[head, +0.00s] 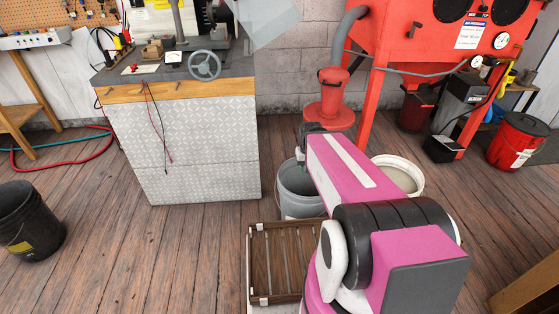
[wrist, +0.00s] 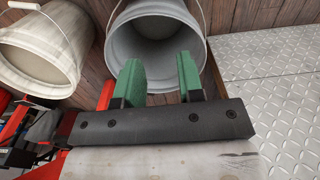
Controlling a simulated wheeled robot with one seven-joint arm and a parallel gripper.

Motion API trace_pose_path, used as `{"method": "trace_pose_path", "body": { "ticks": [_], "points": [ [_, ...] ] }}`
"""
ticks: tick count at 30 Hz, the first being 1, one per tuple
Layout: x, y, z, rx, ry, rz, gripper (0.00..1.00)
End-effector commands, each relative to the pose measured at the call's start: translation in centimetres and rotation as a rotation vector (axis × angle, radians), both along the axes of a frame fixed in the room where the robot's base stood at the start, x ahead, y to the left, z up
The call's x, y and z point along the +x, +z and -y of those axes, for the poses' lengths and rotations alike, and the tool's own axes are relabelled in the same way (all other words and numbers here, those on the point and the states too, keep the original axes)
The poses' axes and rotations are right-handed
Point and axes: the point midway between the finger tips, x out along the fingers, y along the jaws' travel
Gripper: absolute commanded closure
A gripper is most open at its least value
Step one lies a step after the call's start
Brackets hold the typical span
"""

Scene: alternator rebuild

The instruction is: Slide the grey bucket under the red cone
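The grey bucket (head: 298,200) stands upright on the wooden floor, right of the workbench, partly hidden by my arm in the head view. The wrist view looks into its open mouth (wrist: 155,35). The red cone-shaped part (head: 331,92), with a wide round red base, is behind the bucket below a grey hose. My gripper (wrist: 160,75) has its two green fingers apart with nothing gripped between them. They overlap the near rim of the bucket in the wrist view; I cannot tell whether they touch it. My arm mostly hides the gripper in the head view.
A white bucket (head: 403,172) stands right of the grey one. The workbench (head: 190,150) with patterned metal panels is close on the left. A slatted brown crate (head: 283,258) lies in front. A black bucket (head: 28,222) is far left, with open floor between.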

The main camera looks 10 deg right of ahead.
Motion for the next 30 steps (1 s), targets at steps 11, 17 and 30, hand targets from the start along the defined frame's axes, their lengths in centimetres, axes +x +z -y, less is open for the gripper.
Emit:
{"method": "trace_pose_path", "body": {
  "ticks": [11, 17, 30],
  "points": [
    [13.5, -7.8, -4.6, -0.027, -0.240, -0.017, 0.65],
    [19.8, -12.4, -8.0, -0.045, -0.395, -0.019, 0.65],
    [21.6, -14.1, -9.4, -0.053, -0.465, -0.018, 0.65]
  ]
}}
